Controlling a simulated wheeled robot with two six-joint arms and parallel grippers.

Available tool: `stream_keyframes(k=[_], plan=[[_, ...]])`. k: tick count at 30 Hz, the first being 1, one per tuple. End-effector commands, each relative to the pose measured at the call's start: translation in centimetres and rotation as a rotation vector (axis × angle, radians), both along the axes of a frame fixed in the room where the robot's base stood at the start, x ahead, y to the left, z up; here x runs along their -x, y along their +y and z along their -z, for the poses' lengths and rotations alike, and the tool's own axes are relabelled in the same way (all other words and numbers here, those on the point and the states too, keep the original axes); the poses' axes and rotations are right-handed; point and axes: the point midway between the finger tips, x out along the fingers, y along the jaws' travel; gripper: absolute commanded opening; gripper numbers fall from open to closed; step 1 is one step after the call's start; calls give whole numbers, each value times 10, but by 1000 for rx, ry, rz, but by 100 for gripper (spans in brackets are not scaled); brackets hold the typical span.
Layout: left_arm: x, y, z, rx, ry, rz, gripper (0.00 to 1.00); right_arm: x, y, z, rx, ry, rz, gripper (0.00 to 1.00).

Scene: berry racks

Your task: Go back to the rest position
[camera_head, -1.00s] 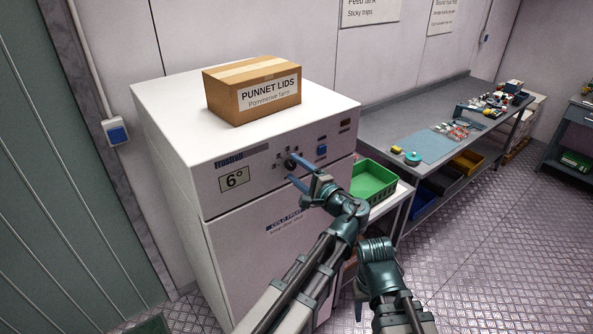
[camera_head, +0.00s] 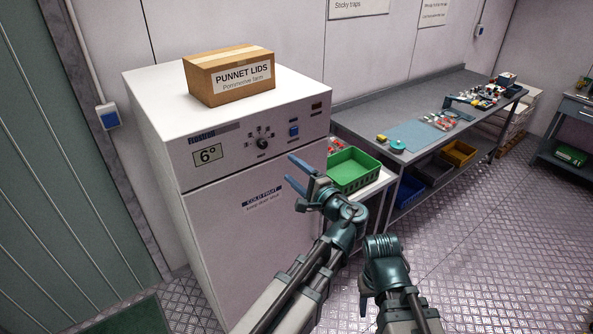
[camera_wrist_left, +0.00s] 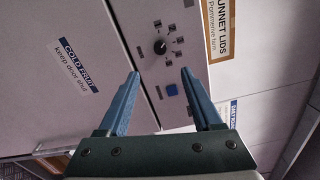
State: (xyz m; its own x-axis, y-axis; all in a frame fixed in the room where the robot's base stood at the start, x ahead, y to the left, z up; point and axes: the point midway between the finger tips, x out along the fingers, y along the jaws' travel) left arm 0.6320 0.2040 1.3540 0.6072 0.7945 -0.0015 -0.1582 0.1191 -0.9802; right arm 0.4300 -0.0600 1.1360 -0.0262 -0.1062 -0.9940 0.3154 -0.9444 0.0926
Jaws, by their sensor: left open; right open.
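My left gripper (camera_head: 297,174) is open and empty in front of the white fridge (camera_head: 225,225), apart from its front as far as I can tell. In the left wrist view the open jaws (camera_wrist_left: 158,82) have nothing between them, and the fridge's control panel with its dial (camera_wrist_left: 160,45) shows beyond. In the head view the dial (camera_head: 262,143) is fully visible, above and left of the gripper. My right gripper (camera_head: 362,306) points downward at the lower middle, partly hidden by its own wrist, and holds nothing that I can see.
A cardboard box labelled Punnet Lids (camera_head: 230,80) sits on the fridge. A green crate (camera_head: 350,172) stands on a white stand right of the fridge. A grey workbench (camera_head: 365,125) with small items runs along the wall. The floor (camera_head: 480,240) at the right is clear.

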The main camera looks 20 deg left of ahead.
Motion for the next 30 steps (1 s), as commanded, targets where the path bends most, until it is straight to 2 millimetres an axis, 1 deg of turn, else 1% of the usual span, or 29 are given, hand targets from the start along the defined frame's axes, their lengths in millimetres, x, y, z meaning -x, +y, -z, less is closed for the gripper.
stream_keyframes(k=[5, 8, 11, 13, 14, 15, 17, 18, 21, 22, 25, 30], plan=[[0, 1, 1, 6, 0, -2, 66, 0, 0, 0, 0, 0, 0, 50], [5, 10, 14, 68, 13, -26, 66, 0, 0, 0, 0, 0, 0, 50], [18, 29, 45, 224, 41, -87, 66, 0, 0, 0, 0, 0, 0, 50], [32, 41, 76, 377, 69, -148, 66, 0, 0, 0, 0, 0, 0, 50], [39, 44, 90, 448, 82, -177, 66, 0, 0, 0, 0, 0, 0, 50], [49, 47, 108, 544, 99, -215, 66, 0, 0, 0, 0, 0, 0, 50], [63, 48, 133, 685, 124, -274, 66, 0, 0, 0, 0, 0, 0, 50], [73, 46, 148, 777, 141, -311, 66, 0, 0, 0, 0, 0, 0, 50], [93, 34, 178, 987, 180, -395, 66, 0, 0, 0, 0, 0, 0, 50], [98, 30, 185, 1041, 191, -415, 66, 0, 0, 0, 0, 0, 0, 50], [113, 15, 201, 1197, 221, -475, 66, 0, 0, 0, 0, 0, 0, 50], [131, -10, 215, 1413, 267, -553, 66, 0, 0, 0, 0, 0, 0, 50]])
